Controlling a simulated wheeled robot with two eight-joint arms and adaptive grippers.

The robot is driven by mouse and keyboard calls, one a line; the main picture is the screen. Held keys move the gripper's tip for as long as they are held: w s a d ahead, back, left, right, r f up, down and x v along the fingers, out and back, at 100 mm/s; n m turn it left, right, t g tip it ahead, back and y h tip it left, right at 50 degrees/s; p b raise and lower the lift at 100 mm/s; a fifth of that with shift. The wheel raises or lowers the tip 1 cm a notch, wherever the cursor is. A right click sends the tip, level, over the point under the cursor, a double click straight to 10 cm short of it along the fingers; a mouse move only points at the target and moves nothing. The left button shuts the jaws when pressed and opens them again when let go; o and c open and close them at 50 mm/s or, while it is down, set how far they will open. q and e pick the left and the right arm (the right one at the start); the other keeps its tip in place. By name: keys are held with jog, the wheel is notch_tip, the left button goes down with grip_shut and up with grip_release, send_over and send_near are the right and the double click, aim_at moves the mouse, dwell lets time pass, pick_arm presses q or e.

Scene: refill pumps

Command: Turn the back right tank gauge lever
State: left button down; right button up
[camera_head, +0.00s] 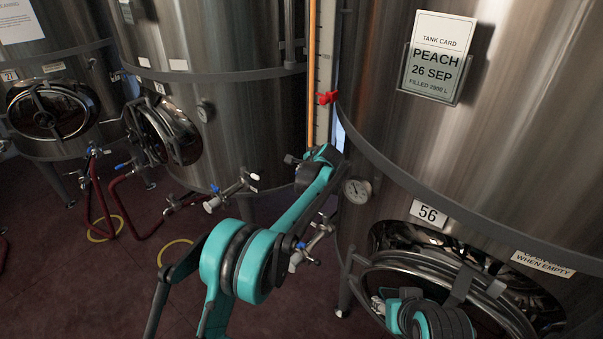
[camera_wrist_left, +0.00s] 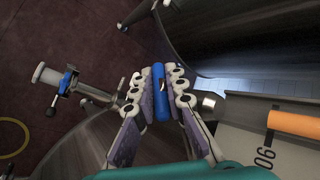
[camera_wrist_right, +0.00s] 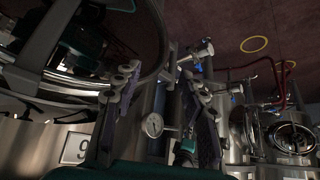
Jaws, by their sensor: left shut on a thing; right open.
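A blue lever (camera_wrist_left: 161,95) stands between the finger pads of my left gripper (camera_wrist_left: 160,80) in the left wrist view; the gripper is shut on it. The gauge's orange tube (camera_head: 312,75) and its scale board (camera_head: 325,45) rise beside the right tank in the head view; they also show at the right of the left wrist view. My left gripper (camera_head: 318,155) is low at the gauge, and the lever is hidden there. My right gripper (camera_wrist_right: 160,82) is open in the right wrist view, with no object visibly gripped.
A red clip (camera_head: 327,97) sits on the gauge. Valves and red hoses (camera_head: 92,205) stand left.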

pick_arm(q)
jog(key=c, duration=1.8)
grip_release()
jog(key=shift+c, duration=0.2)
jog(key=v, duration=1.2)
